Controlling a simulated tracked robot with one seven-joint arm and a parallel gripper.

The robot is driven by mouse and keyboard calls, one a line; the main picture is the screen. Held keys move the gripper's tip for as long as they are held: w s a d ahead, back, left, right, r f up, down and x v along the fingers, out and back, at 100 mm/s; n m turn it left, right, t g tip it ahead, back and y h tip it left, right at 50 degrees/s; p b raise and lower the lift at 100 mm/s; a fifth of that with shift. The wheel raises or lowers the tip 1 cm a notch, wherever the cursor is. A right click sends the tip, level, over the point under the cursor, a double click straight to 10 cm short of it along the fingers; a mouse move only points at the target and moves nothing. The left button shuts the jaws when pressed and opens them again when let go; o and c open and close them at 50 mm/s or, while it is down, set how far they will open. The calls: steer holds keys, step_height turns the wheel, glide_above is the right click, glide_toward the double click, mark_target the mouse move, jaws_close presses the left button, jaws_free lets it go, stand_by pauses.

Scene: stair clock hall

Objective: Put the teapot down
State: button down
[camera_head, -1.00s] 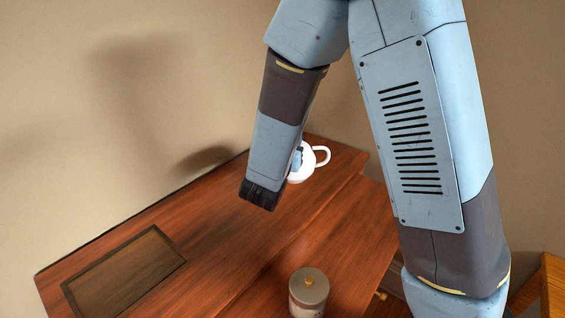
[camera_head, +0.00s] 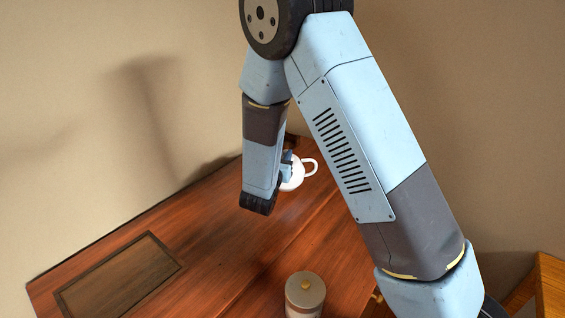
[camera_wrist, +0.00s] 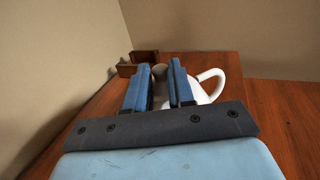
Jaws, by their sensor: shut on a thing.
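The white teapot (camera_head: 296,178) is at the far end of the reddish wooden table (camera_head: 215,225), partly hidden behind my forearm, with its loop handle to the right. My gripper (camera_head: 287,164) is shut on the teapot, at its upper part. In the wrist view, the two blue fingers of my gripper (camera_wrist: 160,70) stand in front of the teapot (camera_wrist: 203,97). Its handle shows to the right of them, and the fingers and gripper mount hide much of its body. I cannot tell whether its base touches the table.
A dark framed panel (camera_head: 118,275) lies at the left. The table between them is clear. Walls rise behind the table. Brown box-like things (camera_wrist: 140,61) show beyond the fingers.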

steer(key=shift+f, duration=1.05)
steer(key=c, duration=1)
jaws_free()
steer(key=shift+o, duration=0.2)
steer(key=v, duration=1.2)
